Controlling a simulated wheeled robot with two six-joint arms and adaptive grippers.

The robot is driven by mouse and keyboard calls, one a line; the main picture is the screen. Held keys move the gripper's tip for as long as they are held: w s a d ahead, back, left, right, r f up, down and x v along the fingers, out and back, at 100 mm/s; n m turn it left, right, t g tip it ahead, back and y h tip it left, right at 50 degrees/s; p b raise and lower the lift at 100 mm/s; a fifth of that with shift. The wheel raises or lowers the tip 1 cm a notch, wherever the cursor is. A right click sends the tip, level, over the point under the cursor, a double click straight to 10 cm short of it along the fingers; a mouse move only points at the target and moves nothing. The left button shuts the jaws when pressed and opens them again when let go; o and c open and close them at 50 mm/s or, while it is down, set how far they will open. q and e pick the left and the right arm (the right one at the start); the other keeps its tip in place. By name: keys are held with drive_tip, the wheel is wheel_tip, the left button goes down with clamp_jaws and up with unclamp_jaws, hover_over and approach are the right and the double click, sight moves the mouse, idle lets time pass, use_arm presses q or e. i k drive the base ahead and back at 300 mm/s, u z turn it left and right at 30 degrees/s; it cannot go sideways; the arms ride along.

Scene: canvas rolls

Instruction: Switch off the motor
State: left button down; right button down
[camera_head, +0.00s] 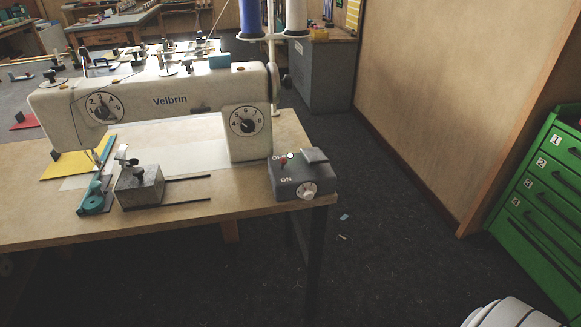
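A dark grey switch box (288,185) sits at the right front corner of the sewing table, marked OFF above and ON below. A small red part (284,162) shows beside the OFF mark, with a small pale green spot just above it. A pale round knob (308,190) is on the box's front right, and a dark raised block (314,156) is on its top right. I cannot tell which way the switch is set. The white sewing machine (168,115), labelled Velbrin, stands left of the box. Neither of my grippers is in view.
The wooden table (235,198) holds a metal block (139,187), a teal part (95,198) and yellow fabric (70,165). A green drawer cabinet (545,190) stands at the right. Dark floor (390,240) right of the table is mostly clear. A white rounded part shows at bottom right.

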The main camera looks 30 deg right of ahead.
sight(283, 161)
drive_tip(key=u, duration=1.45)
drive_tip(key=k, duration=0.4)
drive_tip(key=z, duration=0.8)
